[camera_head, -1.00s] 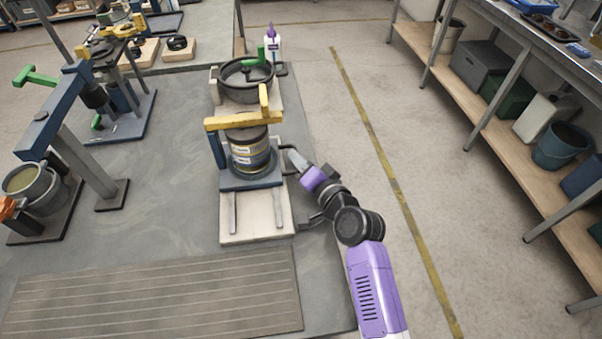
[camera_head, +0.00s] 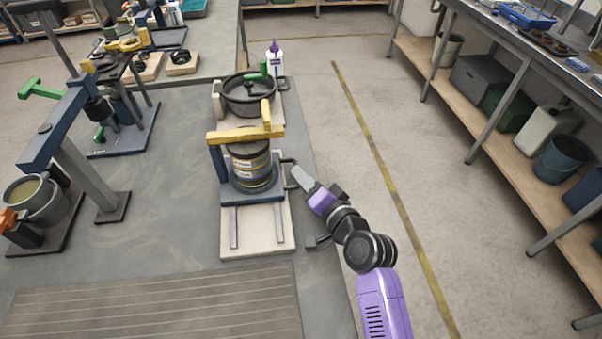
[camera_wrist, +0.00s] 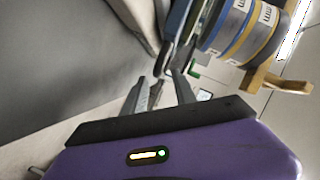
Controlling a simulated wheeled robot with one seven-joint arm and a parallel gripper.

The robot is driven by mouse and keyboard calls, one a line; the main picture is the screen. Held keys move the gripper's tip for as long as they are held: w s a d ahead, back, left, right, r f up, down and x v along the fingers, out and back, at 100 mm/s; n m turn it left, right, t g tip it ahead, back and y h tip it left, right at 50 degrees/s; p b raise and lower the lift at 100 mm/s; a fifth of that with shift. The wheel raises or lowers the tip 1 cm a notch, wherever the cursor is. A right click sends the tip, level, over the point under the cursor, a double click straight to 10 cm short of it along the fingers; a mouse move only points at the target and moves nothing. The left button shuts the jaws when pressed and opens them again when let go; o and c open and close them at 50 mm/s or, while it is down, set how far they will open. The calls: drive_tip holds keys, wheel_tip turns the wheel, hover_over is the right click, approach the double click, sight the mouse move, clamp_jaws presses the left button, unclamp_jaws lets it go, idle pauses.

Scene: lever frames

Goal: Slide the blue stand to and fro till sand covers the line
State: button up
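The blue stand (camera_head: 266,192) carries a stack of round sieves (camera_head: 248,163) under a yellow clamp bar (camera_head: 245,134). It sits at the far part of its pale base (camera_head: 257,238), with two rails showing in front. A grey loop handle (camera_head: 291,172) sticks out from the stand's right side. My gripper (camera_head: 297,172) is at this handle. In the wrist view my gripper (camera_wrist: 159,76) has its fingers apart, with the handle's dark end close to the fingertips. I cannot tell whether they touch. The stack (camera_wrist: 243,32) shows at upper right. I cannot make out sand or the line.
A black pan (camera_head: 249,95) and a white bottle (camera_head: 275,62) stand behind the stand. A blue press (camera_head: 65,140) and a bucket (camera_head: 38,198) are at left. A ribbed mat (camera_head: 150,305) lies in front. The floor at right is free up to a shelf (camera_head: 520,165).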

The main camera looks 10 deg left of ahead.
drive_tip(key=v, duration=0.5)
drive_tip(key=shift+s+f, duration=0.1)
